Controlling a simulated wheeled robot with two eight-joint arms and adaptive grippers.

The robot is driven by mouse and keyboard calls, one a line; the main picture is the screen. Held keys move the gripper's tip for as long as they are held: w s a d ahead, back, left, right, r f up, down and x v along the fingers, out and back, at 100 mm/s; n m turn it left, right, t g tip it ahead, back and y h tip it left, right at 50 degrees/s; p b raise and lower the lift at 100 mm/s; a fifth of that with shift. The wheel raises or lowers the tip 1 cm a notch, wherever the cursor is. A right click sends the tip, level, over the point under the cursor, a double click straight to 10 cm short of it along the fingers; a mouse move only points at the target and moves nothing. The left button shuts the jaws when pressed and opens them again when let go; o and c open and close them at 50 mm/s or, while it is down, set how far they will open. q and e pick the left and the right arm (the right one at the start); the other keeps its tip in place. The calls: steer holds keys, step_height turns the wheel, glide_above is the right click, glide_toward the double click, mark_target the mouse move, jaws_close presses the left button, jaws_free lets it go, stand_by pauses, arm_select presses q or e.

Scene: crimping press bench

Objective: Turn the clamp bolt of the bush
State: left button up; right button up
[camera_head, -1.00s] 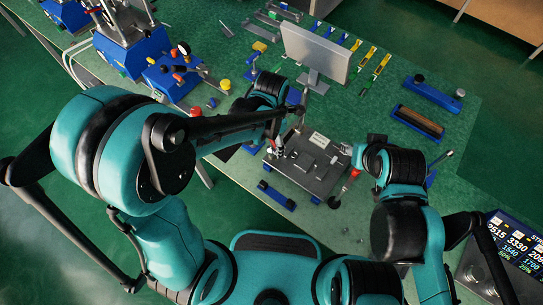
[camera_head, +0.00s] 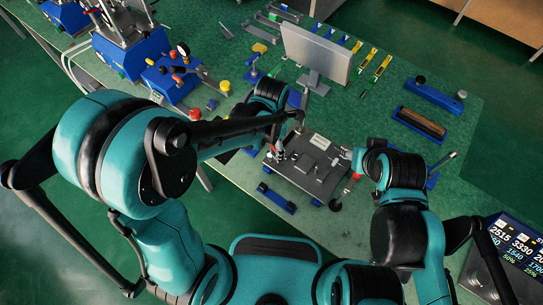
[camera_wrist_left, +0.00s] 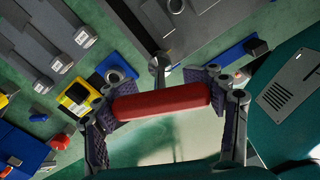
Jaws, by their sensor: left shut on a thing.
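My left gripper (camera_wrist_left: 165,108) is shut around a red cylindrical handle (camera_wrist_left: 160,104), with a dark ribbed pad at each end of it. In the head view the left gripper (camera_head: 281,148) is small and partly covered by my forearm, at the left edge of a dark fixture plate (camera_head: 322,188). The plate carries grey blocks and a pale label. My right gripper (camera_head: 352,158) is at the plate's right side; its jaws are too small to read. I cannot make out the bush or its clamp bolt with certainty.
A monitor (camera_head: 314,52) stands behind the plate. A blue bar (camera_head: 276,198) lies in front of it. Blue machines (camera_head: 128,48) stand at the left. A blue tray (camera_head: 419,123) and a blue bar (camera_head: 435,94) lie at the right.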

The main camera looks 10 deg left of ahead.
arm_select(q)
steer(key=shift+f+b, duration=0.6)
steer(key=shift+f, duration=0.2)
steer(key=shift+m, duration=0.3)
steer(key=m, duration=0.7)
steer(key=shift+m+b, duration=0.3)
steer(key=shift+b, duration=0.1)
steer(key=m, duration=0.5)
steer(key=shift+m, duration=0.4)
steer(key=m, duration=0.7)
steer(key=shift+b, duration=0.4)
steer(key=shift+n, duration=1.1)
